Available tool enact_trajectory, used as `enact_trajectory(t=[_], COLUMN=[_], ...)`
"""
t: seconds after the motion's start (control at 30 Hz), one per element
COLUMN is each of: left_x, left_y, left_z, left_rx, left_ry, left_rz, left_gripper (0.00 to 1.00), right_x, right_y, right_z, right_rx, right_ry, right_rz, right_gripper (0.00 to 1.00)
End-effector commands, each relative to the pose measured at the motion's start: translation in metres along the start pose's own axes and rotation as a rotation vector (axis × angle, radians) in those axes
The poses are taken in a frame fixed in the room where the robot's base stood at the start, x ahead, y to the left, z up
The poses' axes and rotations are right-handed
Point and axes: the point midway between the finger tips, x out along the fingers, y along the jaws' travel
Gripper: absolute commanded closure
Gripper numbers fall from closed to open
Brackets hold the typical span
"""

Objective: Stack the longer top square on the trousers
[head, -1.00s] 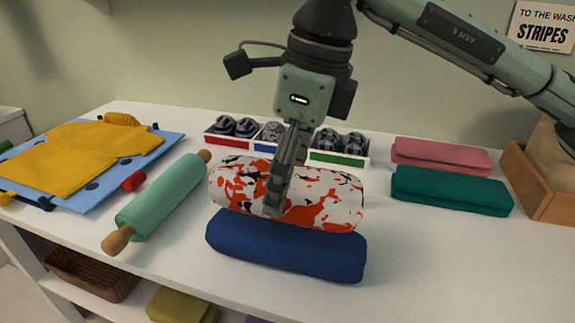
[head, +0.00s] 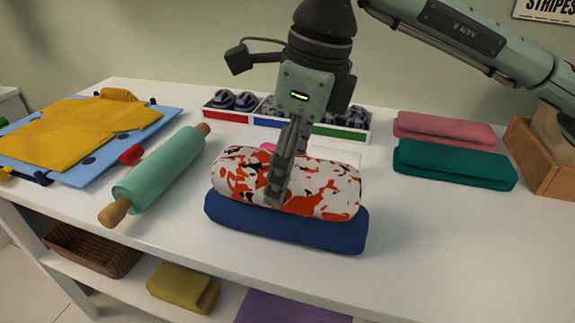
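A folded square with a white, orange and black pattern (head: 335,185) is held by my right gripper (head: 280,185). The fingers come down over its middle and appear shut on the cloth; the far finger is hidden. Dark blue folded trousers (head: 290,232) lie on the white tabletop. The patterned square is over the rear part of the trousers, with the blue front side showing. I cannot tell whether its full weight rests on them. My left gripper is not in view.
A green rolling pin (head: 160,172) lies left, near a yellow garment (head: 75,135) on a blue board. A shoe tray (head: 340,132) stands behind. Pink (head: 445,128) and teal (head: 455,165) folded pieces and a wooden box (head: 535,165) are right. The front right is clear.

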Motion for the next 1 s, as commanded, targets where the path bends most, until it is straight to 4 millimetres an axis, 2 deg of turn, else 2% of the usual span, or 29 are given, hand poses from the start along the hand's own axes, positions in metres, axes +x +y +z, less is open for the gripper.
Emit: enact_trajectory(t=[0.73,0.77,0.93,1.0], left_x=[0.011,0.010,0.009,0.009], left_y=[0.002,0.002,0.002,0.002], left_z=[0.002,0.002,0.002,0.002], left_rx=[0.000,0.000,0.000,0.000], left_ry=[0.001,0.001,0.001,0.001], left_rz=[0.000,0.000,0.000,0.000], left_gripper=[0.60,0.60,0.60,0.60], right_x=[0.008,0.007,0.007,0.007], right_y=[0.000,0.000,0.000,0.000], right_z=[-0.002,-0.001,-0.001,-0.001], right_rx=[0.000,0.000,0.000,0.000], right_ry=[-0.001,-0.001,0.000,0.000], right_rz=[0.000,-0.001,0.000,0.000], right_gripper=[0.47,0.27,0.06,0.06])
